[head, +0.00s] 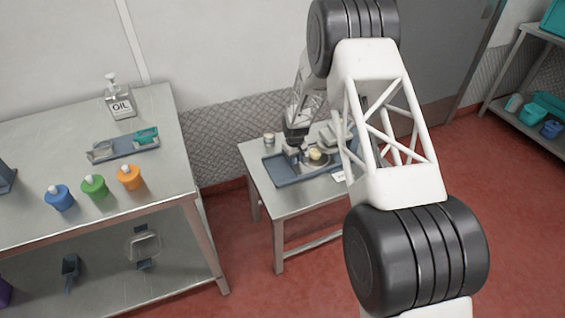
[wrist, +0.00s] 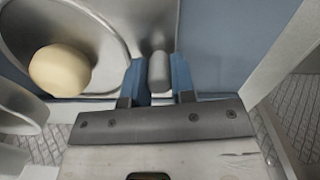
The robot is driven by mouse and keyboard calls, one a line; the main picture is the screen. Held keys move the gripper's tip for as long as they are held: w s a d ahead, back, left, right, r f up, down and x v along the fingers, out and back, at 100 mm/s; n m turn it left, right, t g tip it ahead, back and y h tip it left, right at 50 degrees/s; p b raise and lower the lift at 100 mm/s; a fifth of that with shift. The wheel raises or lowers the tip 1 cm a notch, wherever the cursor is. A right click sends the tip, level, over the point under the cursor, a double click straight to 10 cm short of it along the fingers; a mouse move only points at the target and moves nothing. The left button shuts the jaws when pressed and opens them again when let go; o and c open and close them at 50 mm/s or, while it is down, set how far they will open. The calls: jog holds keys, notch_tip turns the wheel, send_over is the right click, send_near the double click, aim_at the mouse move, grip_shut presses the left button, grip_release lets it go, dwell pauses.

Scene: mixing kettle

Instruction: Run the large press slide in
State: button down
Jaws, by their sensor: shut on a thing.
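In the wrist view my gripper (wrist: 158,78) has its two blue fingers shut around a grey rounded handle (wrist: 158,65). The handle stands at the edge of a metal slide (wrist: 110,22) with a round recess. A pale yellow dough ball (wrist: 60,70) sits toward the left of the recess. In the head view my gripper (head: 294,143) is over the small table, beside the dough ball (head: 315,154). A grey press (head: 334,134) stands behind the ball, partly hidden by my arm. The fingertips are too small to make out there.
A blue tray (head: 277,174) lies under the press on the small steel table (head: 290,203). A small tin (head: 269,140) stands at its back left. A larger bench (head: 150,180) at the left holds an oil bottle (head: 120,105) and coloured bottles. Shelves (head: 530,60) stand at the right.

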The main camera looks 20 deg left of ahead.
jog(key=shift+w+d, duration=1.05)
jog(key=shift+w, duration=0.05)
jog(key=c, duration=0.9)
grip_release()
jog(key=shift+c, duration=0.2)
jog(key=shift+r, duration=0.1)
notch_tip(320, 180, up, 8)
jog(key=shift+f, duration=0.2)
